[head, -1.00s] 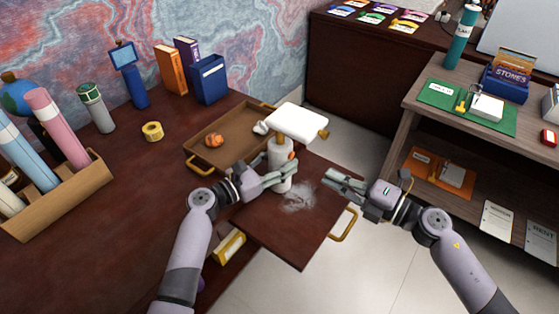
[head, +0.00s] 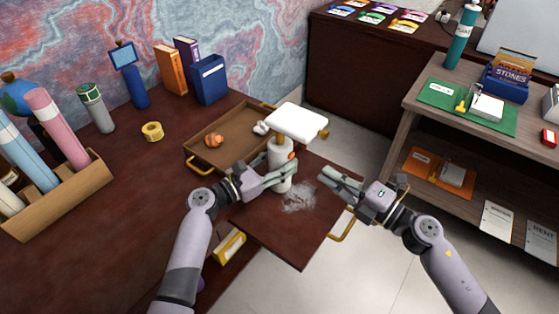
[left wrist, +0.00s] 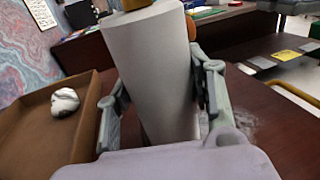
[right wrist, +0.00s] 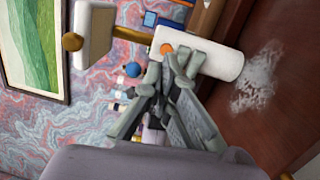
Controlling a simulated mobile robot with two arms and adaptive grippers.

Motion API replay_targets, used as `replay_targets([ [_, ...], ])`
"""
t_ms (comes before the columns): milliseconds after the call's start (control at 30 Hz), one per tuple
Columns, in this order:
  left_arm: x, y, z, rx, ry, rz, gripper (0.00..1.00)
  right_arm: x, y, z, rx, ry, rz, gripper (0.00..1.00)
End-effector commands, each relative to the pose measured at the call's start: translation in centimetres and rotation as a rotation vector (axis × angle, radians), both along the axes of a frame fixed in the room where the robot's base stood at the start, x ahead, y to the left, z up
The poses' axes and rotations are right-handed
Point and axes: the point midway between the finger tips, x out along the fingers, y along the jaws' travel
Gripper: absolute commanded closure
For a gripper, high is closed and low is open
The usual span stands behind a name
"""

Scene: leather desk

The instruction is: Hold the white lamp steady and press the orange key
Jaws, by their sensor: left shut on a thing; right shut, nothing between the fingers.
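The white lamp (head: 297,122) stands upright on the pulled-out wooden leaf, with a flat white head on top and a white cylindrical body. The orange key (head: 291,155) is a small round spot on the right side of the body; it also shows in the right wrist view (right wrist: 167,48). My left gripper (head: 283,176) is shut on the lamp body, its fingers on both sides of the white cylinder (left wrist: 152,75) in the left wrist view. My right gripper (head: 326,177) is shut and empty, to the right of the lamp and apart from it, fingertips pointing towards it.
A wooden tray (head: 191,152) with an orange item (head: 213,140) and a crumpled white item (head: 261,128) lies behind the lamp. A whitish smudge (head: 299,197) marks the leaf (head: 290,240). A brass handle (head: 343,226) sits at the leaf's right edge, near my right arm.

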Motion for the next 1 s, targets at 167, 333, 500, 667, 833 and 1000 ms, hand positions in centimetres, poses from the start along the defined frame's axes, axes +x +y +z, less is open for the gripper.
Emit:
replay_targets([
  [167, 0.0, 0.0, -0.1, 0.001, 0.001, 0.0, 0.96, -0.1, 1.0, 0.6, 0.284, 0.113, -0.222, 1.0],
  [333, 0.0, 0.0, -0.1, 0.001, 0.001, 0.0, 0.96, -0.4, -0.3, 0.1, 0.523, 0.25, -0.453, 1.0],
  [500, 0.0, 0.0, 0.0, 0.001, 0.001, 0.0, 0.96, -1.0, -1.6, -1.0, 0.652, 0.343, -0.599, 1.0],
  [667, 0.0, 0.0, 0.0, 0.001, 0.001, 0.0, 0.96, -0.9, -1.6, -1.4, 0.684, 0.368, -0.635, 1.0],
  [833, 0.0, 0.0, 0.0, 0.001, 0.001, 0.0, 0.96, 0.3, 0.0, -1.3, 0.683, 0.366, -0.633, 1.0],
  [1000, 0.0, 0.0, 0.0, 0.001, 0.001, 0.0, 0.96, 1.8, 2.0, -1.4, 0.682, 0.366, -0.633, 1.0],
])
